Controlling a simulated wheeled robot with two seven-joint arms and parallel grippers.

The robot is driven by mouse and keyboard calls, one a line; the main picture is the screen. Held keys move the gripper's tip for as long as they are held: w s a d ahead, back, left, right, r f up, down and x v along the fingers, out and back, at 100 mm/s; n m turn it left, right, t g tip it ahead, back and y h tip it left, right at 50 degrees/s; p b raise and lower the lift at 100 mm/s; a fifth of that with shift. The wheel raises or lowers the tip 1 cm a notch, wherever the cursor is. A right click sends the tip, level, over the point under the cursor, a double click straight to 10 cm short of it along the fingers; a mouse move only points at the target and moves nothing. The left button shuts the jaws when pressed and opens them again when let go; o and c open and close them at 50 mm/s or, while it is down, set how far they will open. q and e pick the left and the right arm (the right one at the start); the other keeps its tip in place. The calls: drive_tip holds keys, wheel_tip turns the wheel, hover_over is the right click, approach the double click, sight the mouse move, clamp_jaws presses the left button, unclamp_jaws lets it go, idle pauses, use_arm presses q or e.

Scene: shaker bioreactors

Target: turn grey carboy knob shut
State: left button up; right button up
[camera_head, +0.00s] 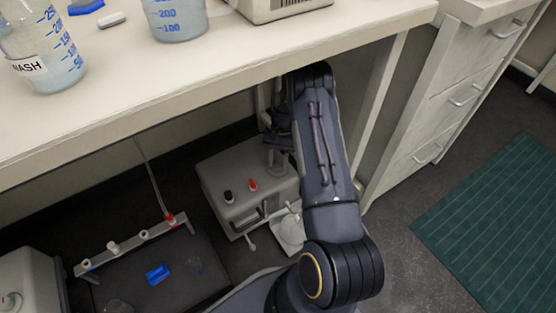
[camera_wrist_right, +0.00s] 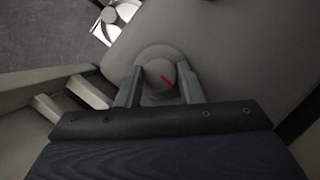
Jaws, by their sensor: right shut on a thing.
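The grey carboy (camera_head: 225,170) stands on the floor under the bench. Its top surface also fills much of the right wrist view (camera_wrist_right: 240,55). In that view the round grey knob (camera_wrist_right: 160,73) with a red mark sits between the fingers of my right gripper (camera_wrist_right: 160,87). The gripper is shut on the knob, one finger on each side. In the head view my right arm reaches down under the bench, and its gripper (camera_head: 277,143) is at the carboy's top, partly hidden. My left gripper is not in view.
A black cap (camera_head: 229,196) and a red cap (camera_head: 253,184) stand on the carboy's top. A rack with several valves (camera_head: 113,247) is at the lower left. The bench (camera_head: 230,70) overhangs my arm, with a bench leg (camera_head: 381,110) and drawers (camera_head: 455,100) to the right.

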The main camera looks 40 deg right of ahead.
drive_tip(key=o, duration=1)
drive_tip(key=p+v, duration=0.2)
drive_tip(key=v, duration=0.5)
drive_tip(key=shift+r+p, duration=0.3)
drive_tip(key=shift+r, duration=0.05)
drive_tip(key=shift+d, duration=0.1)
